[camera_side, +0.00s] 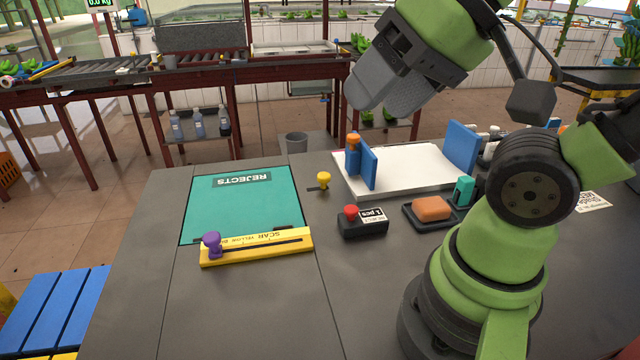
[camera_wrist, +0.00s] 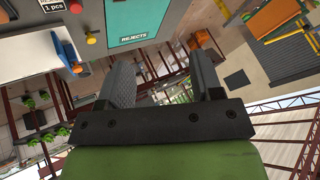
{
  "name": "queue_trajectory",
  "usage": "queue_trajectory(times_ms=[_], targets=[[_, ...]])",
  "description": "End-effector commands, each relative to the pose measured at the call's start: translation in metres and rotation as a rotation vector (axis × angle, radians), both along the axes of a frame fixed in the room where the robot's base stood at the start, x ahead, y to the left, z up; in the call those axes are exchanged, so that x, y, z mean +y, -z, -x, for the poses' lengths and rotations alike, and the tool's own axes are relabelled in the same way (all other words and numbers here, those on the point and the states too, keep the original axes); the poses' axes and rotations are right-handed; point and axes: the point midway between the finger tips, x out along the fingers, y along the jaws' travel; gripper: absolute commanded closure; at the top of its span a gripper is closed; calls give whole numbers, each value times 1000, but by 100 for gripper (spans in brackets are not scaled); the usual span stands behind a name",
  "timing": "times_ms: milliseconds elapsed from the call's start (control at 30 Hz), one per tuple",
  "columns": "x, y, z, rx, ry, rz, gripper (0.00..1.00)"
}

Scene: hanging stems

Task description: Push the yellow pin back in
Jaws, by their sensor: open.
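The yellow pin (camera_side: 323,179) shows as a small round knob at the far side of the dark table, between the green mat and the white board. A short dark strip or slot lies at its foot; I cannot tell how far the pin stands out. It also shows in the wrist view as a yellow knob (camera_wrist: 91,40) at upper left. My gripper (camera_side: 374,90) is raised well above the table, up and to the right of the pin, touching nothing. Its two grey fingers (camera_wrist: 160,80) are apart and empty.
A green REJECTS mat (camera_side: 235,205) and a yellow slide bar with a purple knob (camera_side: 258,247) lie left. A white board (camera_side: 415,172) with blue uprights stands right of the pin. A red-button box (camera_side: 362,221) and an orange block on a tray (camera_side: 433,209) are nearer.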

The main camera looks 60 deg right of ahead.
Motion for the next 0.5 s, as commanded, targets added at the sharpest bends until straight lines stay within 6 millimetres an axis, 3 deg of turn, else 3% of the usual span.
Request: queue_trajectory(times_ms=[167, 267, 500], targets=[[-16, -3, -31, 90, 139, -2, 40], [-33, 0, -61, 163, 275, -1, 40], [-83, 32, -135, 299, 613, 19, 40]])
